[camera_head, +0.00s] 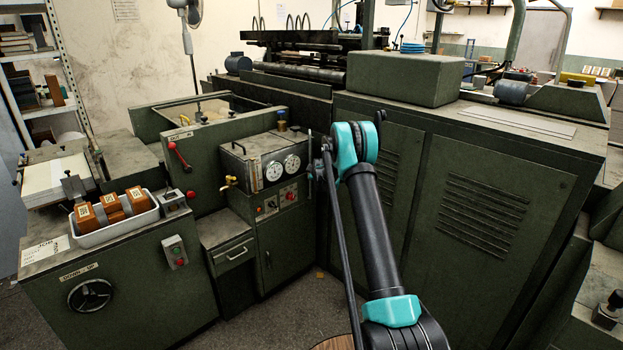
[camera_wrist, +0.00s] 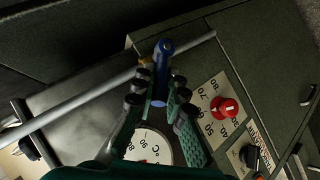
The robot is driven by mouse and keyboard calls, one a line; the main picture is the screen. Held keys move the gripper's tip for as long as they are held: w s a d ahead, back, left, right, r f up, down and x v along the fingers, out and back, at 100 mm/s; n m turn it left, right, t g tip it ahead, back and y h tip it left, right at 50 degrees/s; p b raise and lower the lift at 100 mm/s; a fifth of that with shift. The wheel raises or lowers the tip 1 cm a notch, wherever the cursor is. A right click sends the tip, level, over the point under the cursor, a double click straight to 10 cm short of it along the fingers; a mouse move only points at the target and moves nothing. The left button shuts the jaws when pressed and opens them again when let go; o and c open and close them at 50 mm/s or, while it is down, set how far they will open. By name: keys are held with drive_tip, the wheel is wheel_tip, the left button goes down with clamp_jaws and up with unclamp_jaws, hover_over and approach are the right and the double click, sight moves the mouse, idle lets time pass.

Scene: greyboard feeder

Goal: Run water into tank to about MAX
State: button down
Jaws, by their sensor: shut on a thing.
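In the wrist view my gripper (camera_wrist: 160,92) has its green fingers closed around a blue handle (camera_wrist: 163,52) beside a grey pipe (camera_wrist: 95,92). A small brass-coloured part shows where handle and pipe meet. In the head view my arm hides most of the gripper, near the right side of a dark green box with two round gauges (camera_head: 262,165). I cannot tell which is the tank; no water level or MAX mark is readable.
A red knob (camera_wrist: 225,107) and a black knob (camera_wrist: 249,156) sit close to my fingers. A white tray (camera_head: 115,222) with orange-brown blocks rests on the left cabinet. A red-handled lever (camera_head: 179,156) stands left of the gauges. Some floor is clear below.

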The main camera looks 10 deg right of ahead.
drive_tip(key=shift+d+g, duration=0.2)
drive_tip(key=shift+g, duration=0.1)
idle(0.4)
drive_tip(key=c, duration=1.6)
unclamp_jaws()
drive_tip(key=shift+o, duration=0.2)
drive_tip(key=shift+r, duration=0.1)
drive_tip(key=v, duration=1.2)
drive_tip(key=shift+d, duration=0.1)
